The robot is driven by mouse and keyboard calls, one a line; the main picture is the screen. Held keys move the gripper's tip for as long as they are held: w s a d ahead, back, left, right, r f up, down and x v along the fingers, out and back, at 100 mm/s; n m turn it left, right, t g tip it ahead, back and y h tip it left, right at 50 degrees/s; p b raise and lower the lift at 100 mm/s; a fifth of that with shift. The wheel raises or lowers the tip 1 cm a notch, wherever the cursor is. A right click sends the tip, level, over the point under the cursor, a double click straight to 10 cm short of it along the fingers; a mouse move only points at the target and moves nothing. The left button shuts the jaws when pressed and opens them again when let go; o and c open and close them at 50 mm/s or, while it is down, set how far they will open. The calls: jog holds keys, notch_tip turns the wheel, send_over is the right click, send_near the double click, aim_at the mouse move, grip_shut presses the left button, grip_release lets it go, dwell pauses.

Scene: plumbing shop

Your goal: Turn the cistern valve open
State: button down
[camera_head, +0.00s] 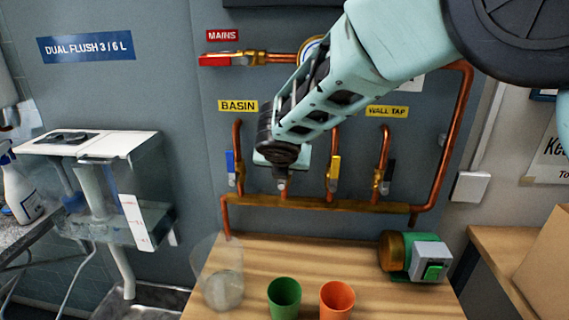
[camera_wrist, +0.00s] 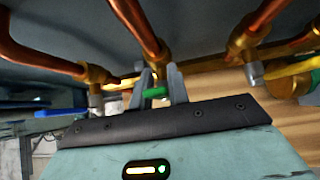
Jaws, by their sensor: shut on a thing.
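Several valves hang in a row on copper pipes on the grey panel. My gripper (camera_wrist: 160,85) is at the second valve from the left, its two fingers on either side of a green handle (camera_wrist: 156,92) in the wrist view. In the head view my gripper and wrist cover most of this valve; only its lower fitting (camera_head: 283,185) shows. No label reading cistern is visible; my arm hides the panel above this valve. The handle's exact angle is hard to tell. A clear cistern tank (camera_head: 150,180) with a white lid is at the left.
A blue-handled valve (camera_head: 231,162) under the BASIN label is close on the left, a yellow-handled one (camera_head: 334,168) close on the right, then a black-handled one (camera_head: 387,177). The brass manifold (camera_head: 330,204) runs below. Cups and a pump (camera_head: 412,256) stand on the bench.

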jog(key=shift+f, duration=0.1)
jog(key=c, duration=1.3)
grip_release()
jog(key=shift+c, duration=0.2)
jog(key=b+v, duration=0.1)
jog(key=v, duration=1.6)
jog(key=shift+s+b, duration=0.2)
jog(key=shift+b, duration=0.1)
jog(key=s+d+f+m+g, duration=0.3)
jog(key=s+d+f+m, duration=0.2)
jog(key=s+m, duration=0.3)
jog(key=s+d+f+m+g, duration=0.3)
jog(key=s+d+f+m, duration=0.2)
jog(key=m, duration=0.5)
jog(key=s+d+f+m+g, duration=0.3)
jog(key=s+d+f+m, duration=0.2)
jog(key=s+d+m, duration=0.3)
jog(key=s+m, duration=0.1)
jog(key=s, duration=0.3)
jog(key=shift+d+f+m, duration=0.15)
jog(key=shift+d+m, duration=0.15)
